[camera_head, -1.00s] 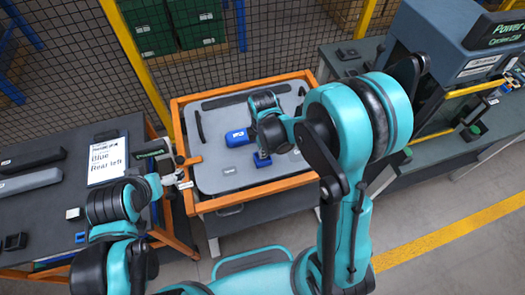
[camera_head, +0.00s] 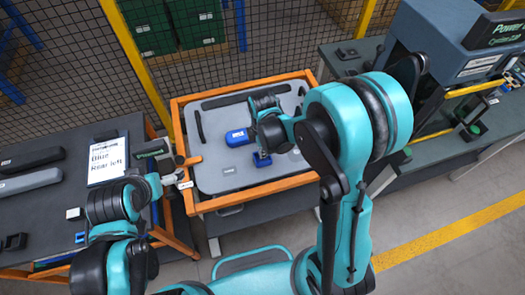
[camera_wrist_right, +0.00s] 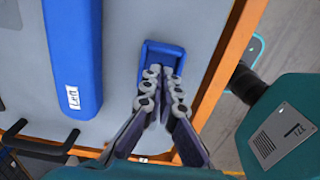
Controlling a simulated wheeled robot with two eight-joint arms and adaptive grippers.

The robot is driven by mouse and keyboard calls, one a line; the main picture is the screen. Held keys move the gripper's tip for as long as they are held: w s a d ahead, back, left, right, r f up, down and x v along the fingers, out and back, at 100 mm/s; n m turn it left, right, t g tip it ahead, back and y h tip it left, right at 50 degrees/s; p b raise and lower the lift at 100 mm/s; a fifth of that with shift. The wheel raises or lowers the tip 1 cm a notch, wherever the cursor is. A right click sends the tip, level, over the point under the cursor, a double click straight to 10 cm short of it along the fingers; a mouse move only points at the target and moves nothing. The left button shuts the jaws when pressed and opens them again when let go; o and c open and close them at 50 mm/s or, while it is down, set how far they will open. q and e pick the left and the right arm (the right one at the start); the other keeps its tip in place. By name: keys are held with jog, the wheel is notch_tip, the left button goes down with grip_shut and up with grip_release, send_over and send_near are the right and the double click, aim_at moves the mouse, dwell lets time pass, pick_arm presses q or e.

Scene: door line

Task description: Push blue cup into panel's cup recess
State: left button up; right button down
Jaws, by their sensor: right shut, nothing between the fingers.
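The blue cup (camera_head: 262,159) is a small rectangular tray-like piece on the grey door panel (camera_head: 222,172). It also shows in the right wrist view (camera_wrist_right: 163,54), with its open side up. My right gripper (camera_wrist_right: 161,84) is shut and empty, with its fingertips at the cup's near end and covering part of it. Whether the tips touch the cup, and how deep it sits in the recess, I cannot tell. In the head view my right wrist hangs over the panel beside the cup. My left gripper (camera_head: 180,179) is by the panel frame's left edge; its jaws are too small to read.
A blue part labelled Left (camera_wrist_right: 75,65) lies on the panel beside the cup. An orange frame (camera_head: 265,195) surrounds the panel. A dark table (camera_head: 50,205) with a sign reading Blue, Rear left (camera_head: 108,160) stands left. A machine bench (camera_head: 440,160) stands right.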

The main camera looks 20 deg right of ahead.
jog(key=shift+f+b, duration=1.65)
jog(key=shift+f, duration=0.15)
dwell(0.4)
dwell(0.3)
notch_tip(320, 180, up, 7)
jog(key=p, duration=0.5)
jog(key=shift+r, duration=0.1)
notch_tip(320, 180, up, 12)
send_over(262, 160)
jog(key=shift+d, duration=0.1)
dwell(0.5)
dwell(0.5)
